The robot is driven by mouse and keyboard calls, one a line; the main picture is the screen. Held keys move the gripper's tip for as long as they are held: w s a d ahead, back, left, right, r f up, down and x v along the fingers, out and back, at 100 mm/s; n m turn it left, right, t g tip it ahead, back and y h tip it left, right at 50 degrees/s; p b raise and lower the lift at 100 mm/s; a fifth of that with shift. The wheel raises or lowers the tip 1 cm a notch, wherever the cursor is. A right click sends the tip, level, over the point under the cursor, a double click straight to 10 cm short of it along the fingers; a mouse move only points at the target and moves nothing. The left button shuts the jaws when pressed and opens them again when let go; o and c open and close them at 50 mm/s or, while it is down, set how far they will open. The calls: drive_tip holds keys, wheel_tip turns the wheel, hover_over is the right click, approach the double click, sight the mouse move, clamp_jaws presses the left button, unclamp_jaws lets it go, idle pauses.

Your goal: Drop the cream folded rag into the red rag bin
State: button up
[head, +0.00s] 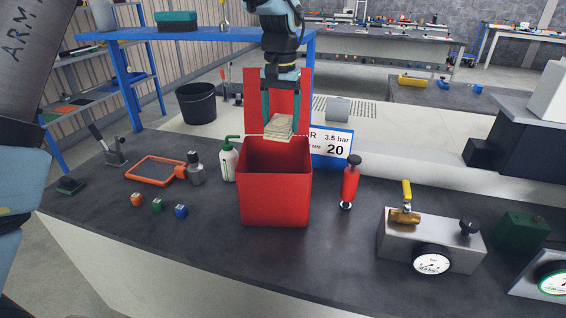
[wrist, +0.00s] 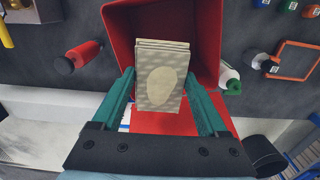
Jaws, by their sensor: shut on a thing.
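The cream folded rag (head: 279,127) is held between the green fingers of my gripper (head: 281,112), which is shut on it. In the wrist view the rag (wrist: 162,78) shows its layered folds and a paler oval patch, with a gripper finger on each side. The red rag bin (head: 275,196) stands open on the dark bench, with a raised red panel at its back. In the head view the rag hangs just above the bin's back rim. In the wrist view it overlaps the opening of the bin (wrist: 211,45). The bin's floor is mostly hidden.
A white bottle with a green top (head: 229,158) stands close left of the bin. A red cylinder (head: 350,183) stands to its right. A sign (head: 332,147) is behind. A gauge block (head: 430,240) sits further right; small coloured caps (head: 157,205) lie left.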

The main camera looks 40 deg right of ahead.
wheel_tip(320, 180, down, 6)
drive_tip(key=b, duration=0.4)
drive_tip(key=shift+b, duration=0.3)
drive_tip(key=o, duration=1.3)
drive_tip(key=shift+o, duration=0.2)
drive_tip(key=shift+r, duration=0.1)
wheel_tip(320, 180, up, 11)
drive_tip(key=shift+f+b, duration=0.15)
drive_tip(key=shift+b, duration=0.75)
